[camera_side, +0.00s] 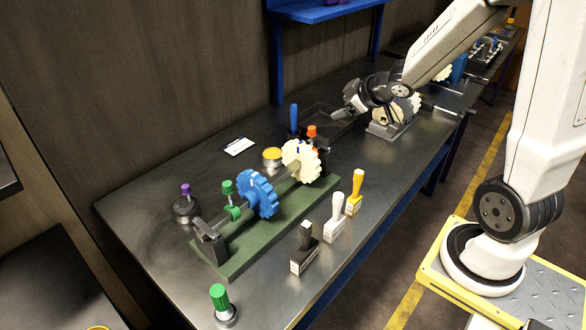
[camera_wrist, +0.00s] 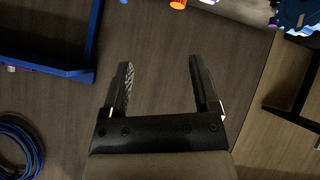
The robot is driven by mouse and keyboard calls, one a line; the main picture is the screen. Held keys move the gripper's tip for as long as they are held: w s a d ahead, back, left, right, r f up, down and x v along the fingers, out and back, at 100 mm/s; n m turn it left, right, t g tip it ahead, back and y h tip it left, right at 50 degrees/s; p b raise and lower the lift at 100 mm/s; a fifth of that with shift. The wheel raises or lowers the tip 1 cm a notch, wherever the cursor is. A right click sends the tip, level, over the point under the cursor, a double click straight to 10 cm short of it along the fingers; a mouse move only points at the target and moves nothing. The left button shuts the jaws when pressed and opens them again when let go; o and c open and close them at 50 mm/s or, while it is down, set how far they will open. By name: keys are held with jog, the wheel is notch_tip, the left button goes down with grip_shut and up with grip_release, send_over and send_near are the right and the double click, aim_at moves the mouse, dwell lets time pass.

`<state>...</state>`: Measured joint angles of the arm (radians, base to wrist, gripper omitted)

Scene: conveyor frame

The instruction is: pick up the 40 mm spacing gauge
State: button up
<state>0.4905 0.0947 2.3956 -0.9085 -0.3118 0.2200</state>
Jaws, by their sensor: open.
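Three handled blocks that look like spacing gauges stand in a row along the near side of the bench in the side view: a black one (camera_side: 305,249), a white one (camera_side: 335,219) and a yellow one (camera_side: 354,192). Their labels are too small to read, so I cannot tell which is 40 mm. My gripper (camera_side: 341,114) is above the bench, behind and apart from these blocks. In the wrist view my gripper (camera_wrist: 160,82) has its two fingers spread, with nothing between them. No gauge can be made out in the wrist view.
A green fixture (camera_side: 234,257) carries a shaft with a blue gear (camera_side: 260,195) and a cream gear (camera_side: 300,161). A green-capped piece (camera_side: 221,303), purple-topped piece (camera_side: 186,204), yellow button (camera_side: 272,157) and upright blue handle (camera_side: 294,118) stand nearby. A blue shelf (camera_side: 318,12) overhangs the back.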

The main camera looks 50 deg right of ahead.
jog(key=s+d+f+n+y, duration=0.2)
jog(key=s+n+y, duration=0.4)
jog(key=s+y, duration=0.5)
send_over(349, 198)
jog(key=s+d, duration=0.3)
notch_tip(349, 198, down, 13)
jog(key=shift+d, duration=0.2)
jog(key=shift+x, duration=2.5)
jog(key=shift+s+f, duration=0.1)
grip_shut()
